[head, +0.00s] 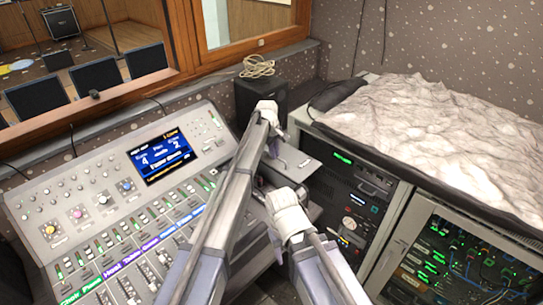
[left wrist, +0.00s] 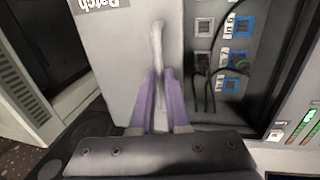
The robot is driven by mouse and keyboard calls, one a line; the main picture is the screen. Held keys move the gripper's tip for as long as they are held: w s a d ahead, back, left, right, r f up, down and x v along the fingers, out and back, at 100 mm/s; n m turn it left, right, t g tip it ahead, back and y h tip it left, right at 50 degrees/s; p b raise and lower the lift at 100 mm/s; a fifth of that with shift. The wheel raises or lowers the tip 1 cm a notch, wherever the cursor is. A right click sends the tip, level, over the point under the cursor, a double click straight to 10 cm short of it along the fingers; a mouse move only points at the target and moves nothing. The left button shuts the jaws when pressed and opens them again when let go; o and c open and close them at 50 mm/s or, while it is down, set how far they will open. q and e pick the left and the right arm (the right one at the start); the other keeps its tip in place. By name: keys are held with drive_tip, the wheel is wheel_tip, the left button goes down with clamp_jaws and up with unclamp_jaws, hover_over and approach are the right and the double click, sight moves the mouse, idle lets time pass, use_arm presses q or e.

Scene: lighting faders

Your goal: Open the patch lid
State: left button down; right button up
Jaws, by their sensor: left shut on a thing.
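The patch lid (left wrist: 115,60) is a light grey panel with an upside-down "Patch" label (left wrist: 102,4) in the left wrist view. A pale bar handle (left wrist: 156,42) stands on it. My left gripper (left wrist: 160,75) is shut on this handle, one purple finger on each side. Sockets with blue and grey frames (left wrist: 236,56) and dark cables show uncovered just right of the lid's edge. In the head view my left gripper (head: 274,150) is at the console's right end, and the lid is largely hidden there. My right wrist (head: 288,200) is lower and nearer; its fingertips are not clear.
The mixing console (head: 95,175) with its screen (head: 161,155) fills the left. A black speaker (head: 257,97) stands behind my left gripper. Equipment racks (head: 352,200) stand close on the right, under a crumpled pale cover (head: 430,125).

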use_arm(q)
drive_tip(key=c, duration=0.9)
unclamp_jaws()
drive_tip(key=shift+s+r, duration=0.1)
wheel_tip(320, 180, up, 8)
drive_tip(key=s+a+p, duration=0.1)
drive_tip(key=p, duration=0.6)
drive_tip(key=shift+f+p, duration=0.25)
drive_tip(key=shift+p, duration=0.1)
drive_tip(key=shift+a, duration=0.1)
